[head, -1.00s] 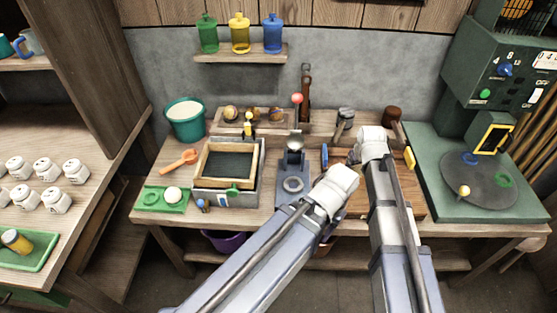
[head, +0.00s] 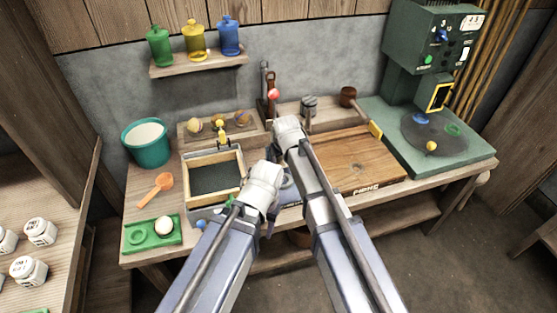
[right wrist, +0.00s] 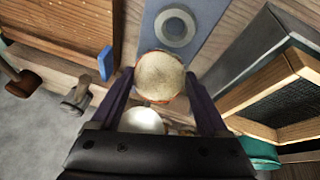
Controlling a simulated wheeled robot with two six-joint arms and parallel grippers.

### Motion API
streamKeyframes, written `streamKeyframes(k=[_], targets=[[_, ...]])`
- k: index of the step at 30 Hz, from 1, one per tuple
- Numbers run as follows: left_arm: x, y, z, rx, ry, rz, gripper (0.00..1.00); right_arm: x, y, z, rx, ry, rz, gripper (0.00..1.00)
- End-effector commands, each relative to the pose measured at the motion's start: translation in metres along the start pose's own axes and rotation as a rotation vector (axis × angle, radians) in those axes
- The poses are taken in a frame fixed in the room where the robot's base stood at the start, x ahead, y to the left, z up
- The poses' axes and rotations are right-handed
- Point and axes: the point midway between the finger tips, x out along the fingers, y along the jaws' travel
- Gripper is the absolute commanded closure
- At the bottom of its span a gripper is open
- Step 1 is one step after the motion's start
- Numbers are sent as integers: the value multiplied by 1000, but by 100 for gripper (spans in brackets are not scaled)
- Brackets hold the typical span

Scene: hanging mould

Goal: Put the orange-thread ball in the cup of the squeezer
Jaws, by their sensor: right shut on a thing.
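In the right wrist view my right gripper (right wrist: 160,82) is shut on a pale ball (right wrist: 160,74) with a thin orange thread round its edge. The squeezer's blue-grey base (right wrist: 207,18) with a grey ring (right wrist: 175,27) lies beyond the ball. A shiny silver-white rounded piece (right wrist: 143,121), perhaps the squeezer's cup, shows partly between the fingers, apart from or behind the ball; I cannot tell the gap. In the head view my arms hide most of the squeezer (head: 287,181). My left gripper (head: 271,218) is low in front of the bench, its fingertips mostly hidden.
A wooden-framed box (head: 213,171) stands left of the squeezer, a wooden board (head: 355,160) right. A back rack (head: 187,137) holds several balls. A green tray (head: 133,251) holds a white ball (head: 164,225). A red knob (head: 273,95) stands behind my right wrist.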

Motion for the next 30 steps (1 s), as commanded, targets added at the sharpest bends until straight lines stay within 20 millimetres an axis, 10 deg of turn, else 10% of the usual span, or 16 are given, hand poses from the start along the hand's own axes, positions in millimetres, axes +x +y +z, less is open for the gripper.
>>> streamKeyframes(k=[30], targets=[[76,7,-4,0,0,0,50,69,-14,27,0,0,0,84]])
